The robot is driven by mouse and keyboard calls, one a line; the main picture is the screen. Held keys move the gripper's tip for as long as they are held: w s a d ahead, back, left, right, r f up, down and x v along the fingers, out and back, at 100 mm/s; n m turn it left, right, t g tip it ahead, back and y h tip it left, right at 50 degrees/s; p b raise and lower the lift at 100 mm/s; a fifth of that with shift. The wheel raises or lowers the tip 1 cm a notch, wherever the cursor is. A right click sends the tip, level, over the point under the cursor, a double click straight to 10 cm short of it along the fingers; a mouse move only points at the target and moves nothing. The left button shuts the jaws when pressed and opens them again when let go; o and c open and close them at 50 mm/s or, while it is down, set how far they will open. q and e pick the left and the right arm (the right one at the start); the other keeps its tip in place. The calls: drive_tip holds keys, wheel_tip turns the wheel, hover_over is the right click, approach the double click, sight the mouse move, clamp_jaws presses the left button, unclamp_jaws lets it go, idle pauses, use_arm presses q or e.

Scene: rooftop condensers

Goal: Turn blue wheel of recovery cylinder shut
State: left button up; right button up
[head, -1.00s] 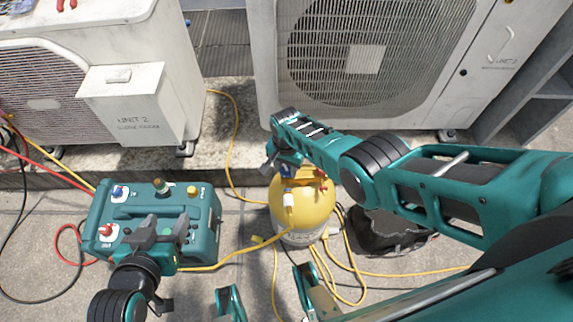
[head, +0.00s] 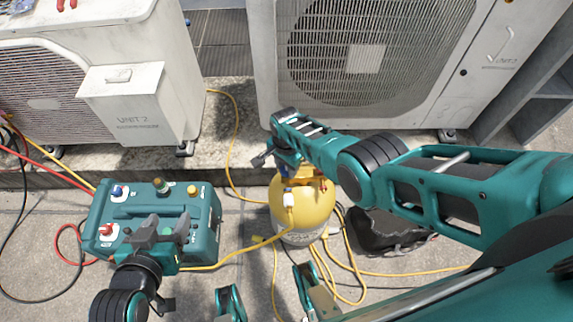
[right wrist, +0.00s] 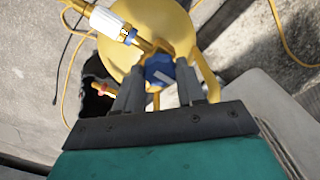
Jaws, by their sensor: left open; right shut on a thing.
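The yellow recovery cylinder (head: 308,212) stands on the ground in the middle of the head view; its top also fills the upper part of the right wrist view (right wrist: 122,62). My right gripper (head: 266,159) is over the cylinder's top. In the right wrist view its two fingers are shut on the blue wheel (right wrist: 158,70), one on each side. My own arm and gripper hide most of the wheel in the head view. My left gripper (head: 162,228) is open and empty above the teal machine (head: 203,222), left of the cylinder.
A hose with a white fitting (right wrist: 104,22) joins the cylinder top beside the wheel. Yellow hoses (head: 345,290) loop around the cylinder's foot. A black bag (head: 390,235) lies to its right. Two condenser units (head: 125,120) (head: 430,110) stand behind on a ledge.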

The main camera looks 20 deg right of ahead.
sight(287, 169)
use_arm(q)
drive_tip(key=shift+a, duration=0.1)
use_arm(e)
drive_tip(key=o, duration=1)
drive_tip(key=shift+o, duration=0.2)
wheel_tip(287, 169, up, 6)
drive_tip(key=p, duration=0.4)
drive_tip(key=shift+f+p, duration=0.25)
drive_tip(key=shift+p, duration=0.1)
use_arm(q)
wheel_tip(287, 169, up, 5)
drive_tip(key=s+a+y+p, duration=0.1)
drive_tip(key=a+p, duration=0.2)
drive_tip(key=p, duration=0.1)
drive_tip(key=shift+s+p, duration=0.35)
drive_tip(key=shift+p, duration=0.05)
use_arm(e)
wheel_tip(287, 169, up, 8)
drive_tip(key=shift+f, duration=0.25)
use_arm(q)
drive_tip(key=shift+w+d+r, duration=0.15)
drive_tip(key=shift+r, duration=0.05)
